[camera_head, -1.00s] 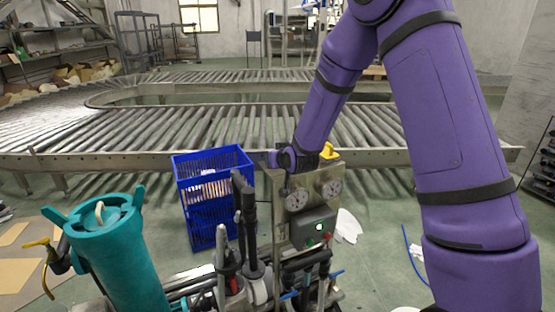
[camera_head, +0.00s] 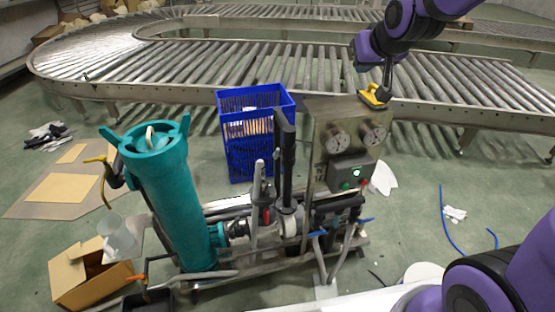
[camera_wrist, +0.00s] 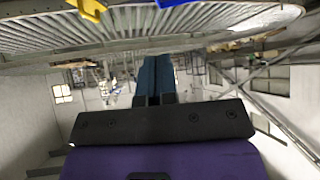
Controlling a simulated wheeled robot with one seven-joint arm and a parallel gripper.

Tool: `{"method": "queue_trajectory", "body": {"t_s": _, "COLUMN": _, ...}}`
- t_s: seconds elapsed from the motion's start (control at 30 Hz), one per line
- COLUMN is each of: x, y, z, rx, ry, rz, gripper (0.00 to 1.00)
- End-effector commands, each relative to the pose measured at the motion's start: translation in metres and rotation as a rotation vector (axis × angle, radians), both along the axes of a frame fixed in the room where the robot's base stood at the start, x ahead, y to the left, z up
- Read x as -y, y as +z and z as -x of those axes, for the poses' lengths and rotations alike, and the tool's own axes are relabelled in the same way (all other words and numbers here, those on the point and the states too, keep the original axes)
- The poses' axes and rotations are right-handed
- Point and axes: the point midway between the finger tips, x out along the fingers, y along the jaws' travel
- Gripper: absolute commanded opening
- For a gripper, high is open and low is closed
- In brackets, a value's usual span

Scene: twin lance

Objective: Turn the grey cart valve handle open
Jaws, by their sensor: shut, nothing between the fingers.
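The grey cart (camera_head: 335,250) stands in the middle of the head view, with a teal filter housing (camera_head: 165,195) and a grey gauge panel (camera_head: 320,160). A yellow handle (camera_head: 372,97) shows at the panel's top right corner. Another yellow handle (camera_head: 96,160) is left of the teal housing, and a small orange one (camera_head: 141,280) is low on the left. I cannot tell which is the named handle. My gripper (camera_head: 387,86) is shut and empty, pointing down just by the panel's yellow handle; contact cannot be told. Its fingers (camera_wrist: 154,75) are together in the wrist view.
A blue crate (camera_head: 252,135) stands behind the cart. A roller conveyor (camera_head: 190,75) curves across the back. A cardboard box (camera_head: 85,275) is at the front left. Hoses and white scraps lie on the floor at right, with bare floor between.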

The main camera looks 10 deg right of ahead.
Motion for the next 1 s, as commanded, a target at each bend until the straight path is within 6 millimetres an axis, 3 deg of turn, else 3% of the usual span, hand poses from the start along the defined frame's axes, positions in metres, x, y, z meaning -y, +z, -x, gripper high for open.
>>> {"method": "queue_trajectory", "body": {"t_s": 0.2, "x": 0.007, "y": 0.03, "z": 0.065, "rx": -0.08, "ry": -0.012, "rz": 0.006, "gripper": 0.0}}
{"method": "queue_trajectory", "body": {"t_s": 0.5, "x": 0.01, "y": 0.045, "z": 0.116, "rx": -0.15, "ry": -0.023, "rz": -0.004, "gripper": 0.0}}
{"method": "queue_trajectory", "body": {"t_s": 0.87, "x": 0.008, "y": 0.057, "z": 0.153, "rx": -0.2, "ry": -0.033, "rz": -0.055, "gripper": 0.0}}
{"method": "queue_trajectory", "body": {"t_s": 1.0, "x": 0.001, "y": 0.061, "z": 0.141, "rx": -0.2, "ry": -0.044, "rz": -0.114, "gripper": 0.0}}
